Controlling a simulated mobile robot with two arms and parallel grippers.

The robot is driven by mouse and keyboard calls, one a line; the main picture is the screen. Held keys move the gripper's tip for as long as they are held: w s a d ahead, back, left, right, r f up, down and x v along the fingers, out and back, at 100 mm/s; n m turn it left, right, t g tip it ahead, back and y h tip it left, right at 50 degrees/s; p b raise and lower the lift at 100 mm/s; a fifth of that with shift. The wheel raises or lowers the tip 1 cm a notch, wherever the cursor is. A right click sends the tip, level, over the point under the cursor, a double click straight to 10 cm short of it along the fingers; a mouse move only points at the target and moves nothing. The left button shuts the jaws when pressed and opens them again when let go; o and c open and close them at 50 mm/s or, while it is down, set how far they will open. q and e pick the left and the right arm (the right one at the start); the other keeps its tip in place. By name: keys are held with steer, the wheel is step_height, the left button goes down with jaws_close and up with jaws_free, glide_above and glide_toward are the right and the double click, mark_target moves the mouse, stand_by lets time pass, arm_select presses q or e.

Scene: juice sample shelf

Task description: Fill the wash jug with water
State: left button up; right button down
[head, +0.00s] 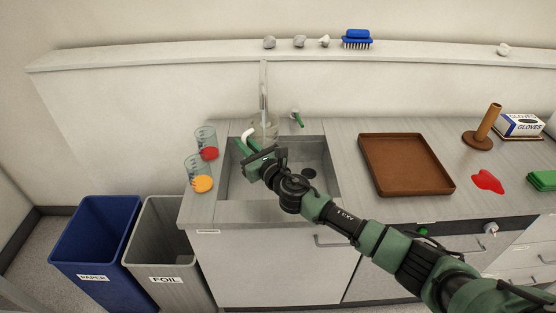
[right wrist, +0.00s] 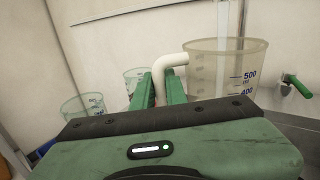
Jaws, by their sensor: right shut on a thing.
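The wash jug (head: 266,128) is a clear, measure-marked vessel with a white handle. It is at the back of the sink (head: 235,187), below the upright tap pipe (head: 263,80). My right gripper (head: 245,147) is shut on the jug's handle, from the jug's left side. In the right wrist view the jug (right wrist: 225,68) looks upright, with its handle between the green fingers (right wrist: 160,85). I cannot tell whether water is in it. A green tap lever (head: 297,118) is right of the jug. My left gripper is out of view.
Two beakers, with red (head: 208,153) and orange (head: 203,183) contents, stand left of the sink. A brown tray (head: 405,185), a red spill (head: 487,181) and a roll stand (head: 485,130) are to the right. Blue (head: 95,245) and grey (head: 160,245) bins stand at lower left.

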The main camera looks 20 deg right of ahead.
stand_by(0.4)
steer(key=a+p+v, duration=0.1)
steer(key=p+v, duration=0.2)
steer(key=v, duration=0.9)
steer(key=shift+s+a, duration=0.3)
steer(key=shift+s, duration=0.1)
steer(key=shift+w, duration=0.1)
